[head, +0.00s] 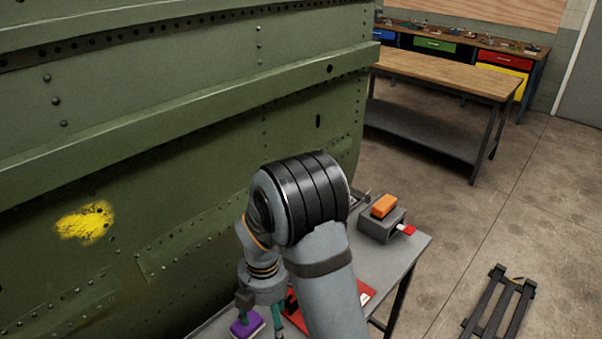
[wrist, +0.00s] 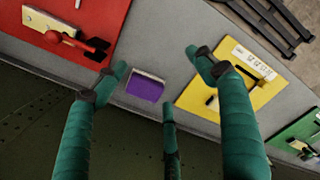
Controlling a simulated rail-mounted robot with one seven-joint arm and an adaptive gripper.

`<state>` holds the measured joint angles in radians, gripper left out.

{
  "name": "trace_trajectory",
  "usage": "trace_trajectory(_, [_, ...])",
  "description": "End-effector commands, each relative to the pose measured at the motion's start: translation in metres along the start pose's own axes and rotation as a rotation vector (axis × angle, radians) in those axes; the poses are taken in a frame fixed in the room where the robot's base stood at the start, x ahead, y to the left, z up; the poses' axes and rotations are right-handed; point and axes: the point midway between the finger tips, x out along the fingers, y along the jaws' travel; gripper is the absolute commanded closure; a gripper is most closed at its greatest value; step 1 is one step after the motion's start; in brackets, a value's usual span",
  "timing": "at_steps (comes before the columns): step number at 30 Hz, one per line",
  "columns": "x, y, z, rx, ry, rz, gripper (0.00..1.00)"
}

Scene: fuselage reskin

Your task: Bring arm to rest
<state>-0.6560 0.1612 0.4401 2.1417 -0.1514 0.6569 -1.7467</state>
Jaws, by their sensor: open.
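My gripper (wrist: 162,78) has three green fingers, spread open with nothing between them in its grasp. It points down at a grey table (wrist: 165,40). A purple block (wrist: 146,87) with a pale edge lies on the table, seen between the fingertips and apart from them. In the head view my gripper (head: 262,326) is low at the picture's bottom, beside the purple block (head: 246,323), partly cut off by the frame edge. My grey arm bends over the table and hides part of it.
A green riveted fuselage panel (head: 170,110) with a yellow patch (head: 85,222) fills the left. Red (wrist: 85,60), yellow (wrist: 225,95) and green (wrist: 298,135) boards lie on the table. An orange block (head: 384,205) sits on a grey box (head: 378,228).

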Motion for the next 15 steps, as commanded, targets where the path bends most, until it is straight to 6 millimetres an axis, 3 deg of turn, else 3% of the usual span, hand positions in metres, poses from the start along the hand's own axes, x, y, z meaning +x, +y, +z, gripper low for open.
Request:
trace_trajectory(5, [-0.016, -0.028, 0.008, 0.001, 0.000, 0.004, 0.30])
trace_trajectory(15, [0.012, -0.088, -0.026, 0.328, 0.024, -0.132, 0.30])
